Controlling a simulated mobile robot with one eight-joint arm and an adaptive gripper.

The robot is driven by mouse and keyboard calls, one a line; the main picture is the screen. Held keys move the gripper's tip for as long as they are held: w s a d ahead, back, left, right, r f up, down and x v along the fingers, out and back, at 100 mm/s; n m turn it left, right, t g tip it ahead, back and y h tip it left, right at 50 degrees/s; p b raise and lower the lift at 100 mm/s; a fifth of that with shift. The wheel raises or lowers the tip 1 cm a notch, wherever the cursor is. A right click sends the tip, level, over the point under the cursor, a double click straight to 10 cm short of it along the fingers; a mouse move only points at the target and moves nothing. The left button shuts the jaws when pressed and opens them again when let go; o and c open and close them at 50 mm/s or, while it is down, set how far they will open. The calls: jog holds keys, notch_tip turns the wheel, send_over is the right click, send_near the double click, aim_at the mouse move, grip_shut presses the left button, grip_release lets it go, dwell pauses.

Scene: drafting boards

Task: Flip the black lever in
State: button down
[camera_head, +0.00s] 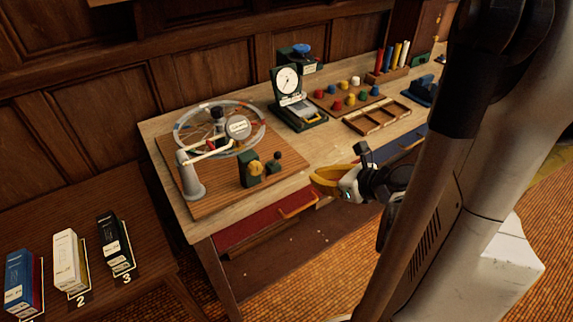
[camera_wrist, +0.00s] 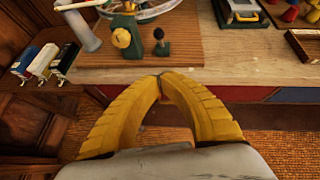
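The black lever (camera_head: 277,156) is a small dark stick with a round knob. It stands upright near the right front edge of the wooden board (camera_head: 222,205), beside a green block with a yellow knob (camera_head: 254,169). In the wrist view the lever (camera_wrist: 159,34) stands just beyond my fingertips, nearly straight ahead. My gripper (camera_head: 314,177) has yellow fingers and is in front of the table's front edge, to the right of the lever and apart from it. In the wrist view my gripper's fingertips (camera_wrist: 160,77) meet, with nothing between them.
A large wheel (camera_head: 177,127) and a white post (camera_head: 191,178) stand on the same board. A dial scale (camera_head: 289,82) and a compartment tray (camera_head: 377,117) are farther right. A red drawer with a yellow handle (camera_head: 298,206) is below the tabletop.

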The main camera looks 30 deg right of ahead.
aim_at(276, 160)
jog(key=b+x, duration=0.1)
jog(key=x, duration=0.3)
jog(key=w+r+b+x, duration=0.1)
jog(key=x, duration=0.3)
jog(key=r+b+x, duration=0.1)
jog(key=b+x, duration=0.1)
jog(key=x, duration=0.2)
jog(key=shift+w+a, duration=0.3)
jog(key=shift+w, duration=0.2)
